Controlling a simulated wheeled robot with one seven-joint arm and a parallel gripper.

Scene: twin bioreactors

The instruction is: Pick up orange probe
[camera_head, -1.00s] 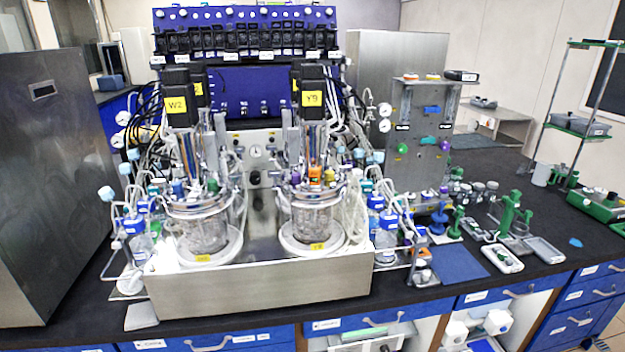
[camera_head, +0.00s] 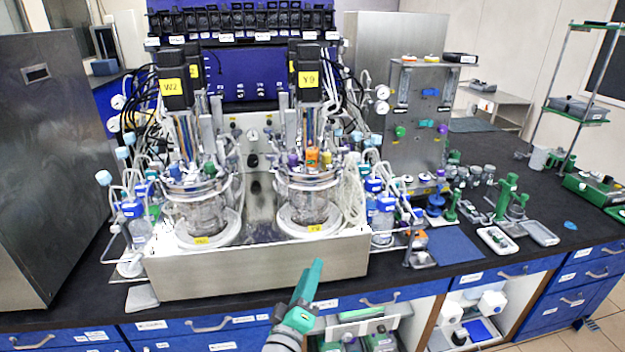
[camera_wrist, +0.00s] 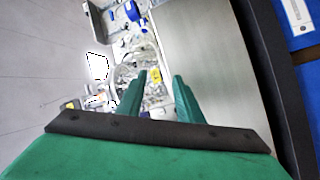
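The orange probe (camera_head: 312,157) stands in the lid of the right glass bioreactor vessel (camera_head: 308,207), below the black block labelled Y9. A yellow-topped part is close on its right and a purple one on its left. My gripper (camera_head: 314,277) is low in front of the steel base, below and well apart from the probe. In the wrist view my gripper's two green fingers (camera_wrist: 160,92) stand apart with nothing between them. Glassware and a yellow label show beyond them, sideways. I cannot pick out the probe there.
The left vessel (camera_head: 205,215) stands beside the right one on the steel base (camera_head: 255,272). Tubes and blue-capped bottles (camera_head: 382,217) crowd both sides. Green stands (camera_head: 505,195) and trays are at the right. A blue mat (camera_head: 455,246) lies on the black bench.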

